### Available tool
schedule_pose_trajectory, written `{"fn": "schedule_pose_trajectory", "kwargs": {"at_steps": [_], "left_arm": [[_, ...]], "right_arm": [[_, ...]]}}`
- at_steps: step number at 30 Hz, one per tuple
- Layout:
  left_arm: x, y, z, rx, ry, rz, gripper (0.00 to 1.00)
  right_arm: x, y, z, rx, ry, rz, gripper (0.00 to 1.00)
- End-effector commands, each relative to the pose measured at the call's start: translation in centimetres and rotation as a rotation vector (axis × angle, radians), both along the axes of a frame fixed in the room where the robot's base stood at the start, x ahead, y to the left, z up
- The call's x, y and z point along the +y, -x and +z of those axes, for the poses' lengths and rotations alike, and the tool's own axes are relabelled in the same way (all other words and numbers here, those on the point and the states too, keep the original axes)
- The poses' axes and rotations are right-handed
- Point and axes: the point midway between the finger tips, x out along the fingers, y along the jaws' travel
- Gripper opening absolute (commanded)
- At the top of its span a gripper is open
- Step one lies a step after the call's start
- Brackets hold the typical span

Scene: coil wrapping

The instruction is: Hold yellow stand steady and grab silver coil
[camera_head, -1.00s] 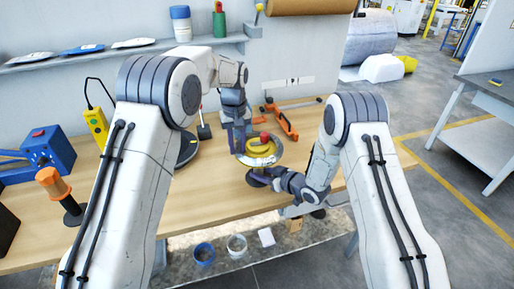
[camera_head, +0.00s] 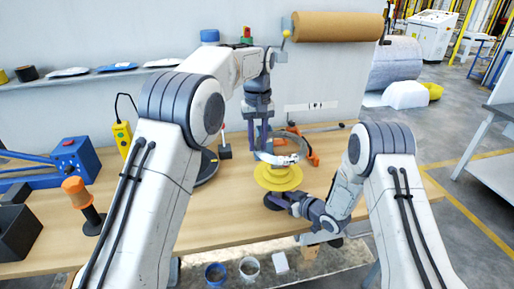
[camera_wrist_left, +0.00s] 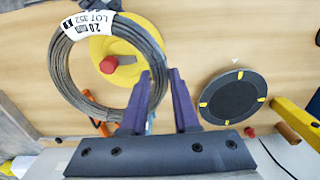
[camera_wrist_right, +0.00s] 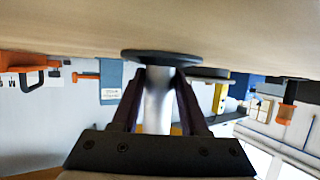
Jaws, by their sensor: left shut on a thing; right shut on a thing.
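The silver coil (camera_wrist_left: 62,75), a ring of grey wire with a white label, is in my left gripper (camera_wrist_left: 160,92), whose fingers are shut on its rim. In the head view my left gripper (camera_head: 262,146) holds the coil above the yellow stand (camera_head: 277,178). In the left wrist view the stand's yellow disc (camera_wrist_left: 128,72) and red knob (camera_wrist_left: 109,65) show through the ring. My right gripper (camera_wrist_right: 155,100) is shut on the stand's silver post (camera_wrist_right: 157,108), beside its dark round base (camera_wrist_right: 160,57). The coil hides the red knob in the head view.
A black round plate (camera_wrist_left: 234,96) with yellow marks lies beside the stand. An orange clamp (camera_head: 313,155) is behind it. A blue device (camera_head: 76,160) and an orange-handled tool (camera_head: 84,200) are at the left. The table's front middle (camera_head: 200,230) is clear.

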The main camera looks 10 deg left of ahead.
Motion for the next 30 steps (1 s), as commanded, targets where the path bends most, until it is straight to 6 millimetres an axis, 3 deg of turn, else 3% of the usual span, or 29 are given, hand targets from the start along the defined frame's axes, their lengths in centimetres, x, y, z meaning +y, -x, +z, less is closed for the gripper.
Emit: {"fn": "schedule_pose_trajectory", "kwargs": {"at_steps": [4, 5, 6, 7, 20, 30], "left_arm": [[0.0, -0.1, 0.2, -0.004, 0.002, 0.000, 0.00], [0.0, -0.1, 0.2, -0.004, 0.002, 0.000, 0.00], [0.0, -0.1, 0.2, -0.005, 0.002, 0.000, 0.00], [0.0, -0.1, 0.2, -0.005, 0.002, 0.000, 0.00], [0.0, -0.1, 0.2, -0.005, 0.002, 0.000, 0.00], [0.0, -0.1, 0.1, -0.005, 0.002, 0.000, 0.00]], "right_arm": [[0.0, 0.0, 0.0, -0.001, 0.001, 0.000, 0.00], [0.0, 0.0, 0.0, -0.001, 0.001, 0.000, 0.55], [0.0, 0.0, 0.0, -0.001, 0.001, 0.000, 0.71], [0.0, 0.0, 0.0, -0.001, 0.001, 0.000, 0.79], [-0.6, 0.5, 0.3, 0.000, 0.001, -0.002, 0.79], [-4.9, 4.7, 2.8, 0.001, 0.000, -0.004, 0.79]]}}
